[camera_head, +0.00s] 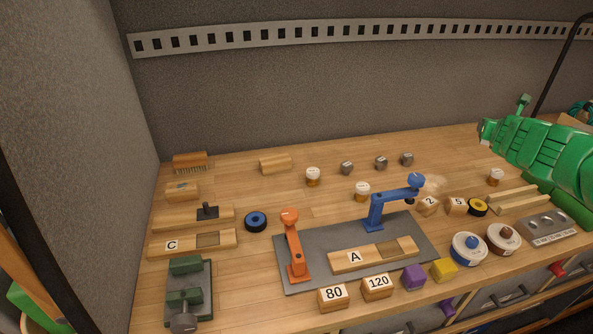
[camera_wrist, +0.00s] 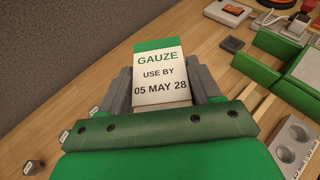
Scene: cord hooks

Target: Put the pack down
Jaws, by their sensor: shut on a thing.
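My gripper (camera_wrist: 162,82) is shut on a pack of gauze (camera_wrist: 160,72) in the wrist view. The pack is white with a green top band and reads "GAUZE USE BY 05 MAY 28". A grey finger presses on each side of it. The pack is held above the wooden bench (camera_wrist: 70,85); I cannot tell how high. In the head view my green arm (camera_head: 540,150) reaches in at the right, over the bench's right end, and the pack cannot be made out there.
A green-walled tray (camera_wrist: 283,92) lies right of the pack. A grey block with round holes (camera_wrist: 297,132) is nearer. A dark mat (camera_head: 340,285) with orange (camera_head: 294,250) and blue (camera_head: 378,208) clamps fills the bench's middle. Wood stays bare around (camera_head: 240,280).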

